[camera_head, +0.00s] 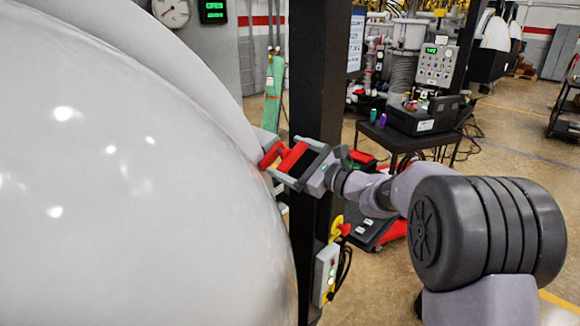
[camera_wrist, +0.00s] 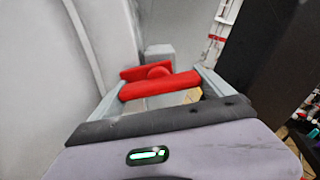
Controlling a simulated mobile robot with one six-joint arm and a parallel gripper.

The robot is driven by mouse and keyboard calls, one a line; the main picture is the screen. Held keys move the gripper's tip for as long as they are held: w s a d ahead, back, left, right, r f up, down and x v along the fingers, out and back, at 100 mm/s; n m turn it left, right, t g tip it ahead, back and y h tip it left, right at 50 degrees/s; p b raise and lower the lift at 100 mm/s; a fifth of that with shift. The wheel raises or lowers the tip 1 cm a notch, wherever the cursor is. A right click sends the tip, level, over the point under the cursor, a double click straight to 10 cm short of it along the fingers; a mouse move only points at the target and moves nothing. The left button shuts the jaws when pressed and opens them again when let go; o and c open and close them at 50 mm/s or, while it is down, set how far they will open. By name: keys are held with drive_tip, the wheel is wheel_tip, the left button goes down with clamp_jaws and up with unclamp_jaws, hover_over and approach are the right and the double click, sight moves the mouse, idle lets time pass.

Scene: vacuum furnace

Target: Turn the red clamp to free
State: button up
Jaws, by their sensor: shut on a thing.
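The red clamp (camera_head: 286,157) sits at the right edge of the large white furnace door (camera_head: 130,190) in the head view. In the wrist view the clamp (camera_wrist: 159,84) shows as a red bar lying across the space between my gripper's fingers, with a round red hub and another red piece behind it. My gripper (camera_head: 284,160) reaches in from the right and is shut on the clamp; its grey fingers (camera_wrist: 160,86) stand at both ends of the bar. A grey block (camera_wrist: 160,53) is behind the clamp. The finger contact is partly hidden in the head view.
A dark upright post (camera_head: 318,90) stands right behind my gripper. A control box (camera_head: 326,272) with a yellow and red switch is mounted low on the post. A black table (camera_head: 415,137) with equipment stands behind at right. Open floor (camera_head: 530,120) lies farther right.

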drive_tip(key=n+b, duration=0.1)
drive_tip(key=b, duration=0.2)
drive_tip(key=n+b, duration=0.2)
drive_tip(key=b, duration=0.1)
drive_tip(key=shift+d+f+n, duration=0.1)
drive_tip(key=shift+f+n, duration=0.2)
drive_tip(key=shift+f, duration=0.1)
drive_tip(key=n+b, duration=0.4)
drive_tip(key=b, duration=0.4)
drive_tip(key=shift+w+r+n, duration=0.1)
drive_tip(key=shift+r+n, duration=0.05)
drive_tip(key=shift+n, duration=0.15)
drive_tip(key=n+b, duration=0.4)
drive_tip(key=b, duration=0.1)
drive_tip(key=shift+r+b, duration=0.2)
drive_tip(key=shift+b, duration=0.1)
drive_tip(key=n+b, duration=0.1)
drive_tip(key=n, duration=0.1)
drive_tip(key=n+b, duration=0.2)
drive_tip(key=shift+r+b, duration=0.3)
drive_tip(key=shift+r, duration=0.1)
drive_tip(key=o, duration=1.1)
drive_tip(key=shift+d, duration=0.1)
